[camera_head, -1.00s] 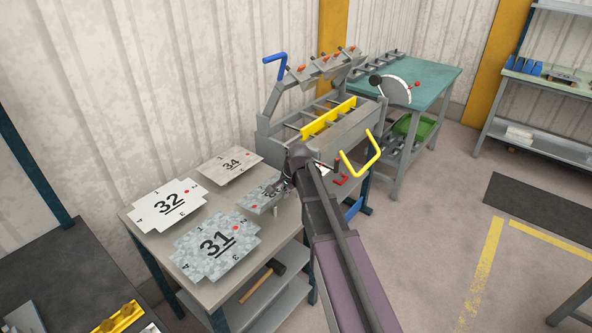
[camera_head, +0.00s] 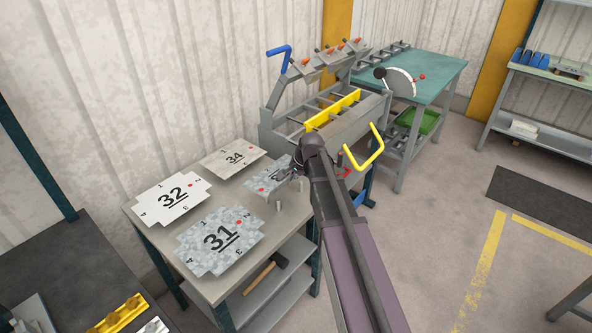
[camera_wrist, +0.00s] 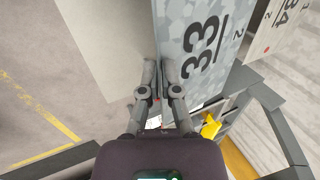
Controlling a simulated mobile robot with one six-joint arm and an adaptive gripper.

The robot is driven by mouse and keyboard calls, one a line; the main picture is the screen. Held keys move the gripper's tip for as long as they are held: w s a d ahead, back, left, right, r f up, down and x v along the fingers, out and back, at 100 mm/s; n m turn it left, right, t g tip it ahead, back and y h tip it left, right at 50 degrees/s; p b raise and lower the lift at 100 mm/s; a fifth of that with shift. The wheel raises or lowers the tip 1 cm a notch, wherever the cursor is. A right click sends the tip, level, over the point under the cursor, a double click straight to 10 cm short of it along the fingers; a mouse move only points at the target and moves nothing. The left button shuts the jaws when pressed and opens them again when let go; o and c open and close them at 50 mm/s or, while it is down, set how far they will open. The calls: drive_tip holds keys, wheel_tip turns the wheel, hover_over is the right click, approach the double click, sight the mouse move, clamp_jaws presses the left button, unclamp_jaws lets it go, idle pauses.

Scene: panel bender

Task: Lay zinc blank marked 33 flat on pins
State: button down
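The zinc blank marked 33 (camera_wrist: 203,45) has a mottled grey face and fills the upper middle of the wrist view. In the head view the blank (camera_head: 262,181) appears raised above the near table, partly hidden by my gripper. My gripper (camera_wrist: 159,72) has its two fingers close together at the blank's edge and appears shut on it; in the head view my gripper (camera_head: 291,172) is at the blank's right end. The bender (camera_head: 345,128), with a yellow bar across its bed, stands just beyond. I cannot make out its pins clearly.
Blanks 31 (camera_head: 220,240), 32 (camera_head: 171,199) and 34 (camera_head: 233,158) lie on the grey table (camera_head: 188,267). Short posts (camera_head: 278,207) stand bare near its right edge. The bender has a blue handle (camera_head: 277,56) and a yellow handle (camera_head: 366,152).

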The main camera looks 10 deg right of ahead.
drive_tip(key=shift+d+r+t+y, duration=0.3)
drive_tip(key=shift+d+r+t, duration=0.1)
drive_tip(key=shift+d+r, duration=0.45)
drive_tip(key=shift+w+a+r, duration=0.1)
drive_tip(key=shift+w+r, duration=0.05)
wheel_tip(320, 180, down, 8)
drive_tip(key=b, duration=0.8)
drive_tip(key=shift+f+b, duration=0.3)
drive_tip(key=shift+f, duration=0.15)
idle(0.5)
drive_tip(key=c, duration=0.7)
unclamp_jaws()
